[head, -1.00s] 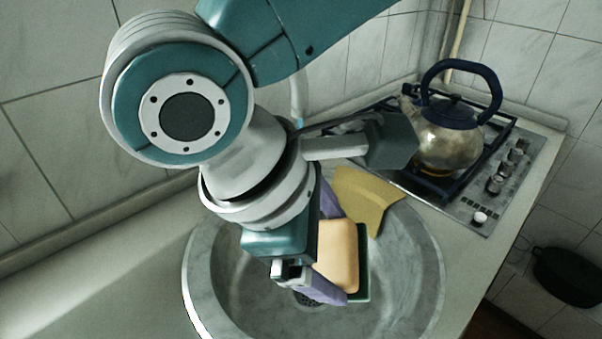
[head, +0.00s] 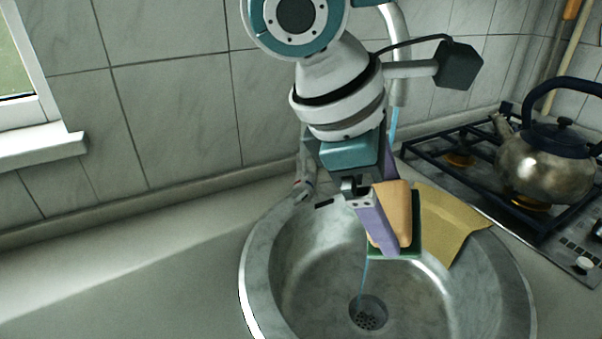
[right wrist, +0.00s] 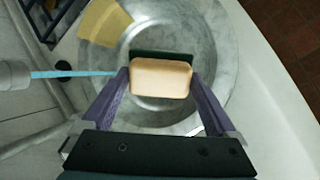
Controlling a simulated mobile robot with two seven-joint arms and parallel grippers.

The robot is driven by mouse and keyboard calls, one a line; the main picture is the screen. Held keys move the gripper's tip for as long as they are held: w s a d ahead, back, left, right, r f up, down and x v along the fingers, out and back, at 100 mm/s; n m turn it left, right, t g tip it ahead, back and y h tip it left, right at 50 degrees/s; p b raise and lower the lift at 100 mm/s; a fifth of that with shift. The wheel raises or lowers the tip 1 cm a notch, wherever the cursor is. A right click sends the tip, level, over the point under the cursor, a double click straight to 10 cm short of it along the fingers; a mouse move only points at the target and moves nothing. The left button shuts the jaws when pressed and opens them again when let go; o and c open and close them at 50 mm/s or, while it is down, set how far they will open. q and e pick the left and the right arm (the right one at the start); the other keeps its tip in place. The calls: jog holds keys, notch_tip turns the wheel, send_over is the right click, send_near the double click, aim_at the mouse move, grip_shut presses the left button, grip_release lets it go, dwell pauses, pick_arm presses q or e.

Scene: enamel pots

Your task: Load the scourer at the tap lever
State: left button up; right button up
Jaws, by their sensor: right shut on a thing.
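The scourer, an orange-tan sponge block (head: 399,215) with a dark green side (head: 416,225), is held above the sink basin. My right gripper (head: 383,220) is shut on it, with one purple finger at each side. In the right wrist view the scourer (right wrist: 161,77) sits between both fingertips (right wrist: 160,85). The pale tap spout (head: 398,60) stands behind my right arm, and its blue water stream (head: 393,125) runs down. A grey metal fitting (head: 304,182) at the sink's back rim may be the tap lever; my arm partly hides that area. My left gripper is out of view.
The round grey sink (head: 262,265) lies below with a dark drain (head: 367,316). A yellow cloth (head: 450,222) drapes over its right rim. A kettle (head: 545,165) stands on the hob at right. The counter (head: 130,265) at left is clear.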

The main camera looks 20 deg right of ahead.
aim_at(381, 189)
jog(key=w+b, duration=0.1)
jog(key=w+d+f+b, duration=0.1)
jog(key=shift+w+d+b, duration=0.1)
jog(key=shift+w+b, duration=0.05)
jog(key=shift+b, duration=0.25)
jog(key=shift+w+d, duration=0.15)
jog(key=shift+w, duration=0.2)
jog(key=shift+w+d+b, duration=0.3)
jog(key=shift+w+d, duration=0.1)
jog(key=shift+w, duration=0.3)
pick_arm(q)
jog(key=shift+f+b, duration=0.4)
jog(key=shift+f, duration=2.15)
pick_arm(e)
jog(key=shift+w+d+f, duration=0.1)
jog(key=shift+w+d, duration=0.1)
jog(key=shift+w, duration=0.25)
jog(key=shift+w+d+f, duration=0.1)
jog(key=shift+w+d, duration=0.1)
jog(key=shift+w, duration=0.2)
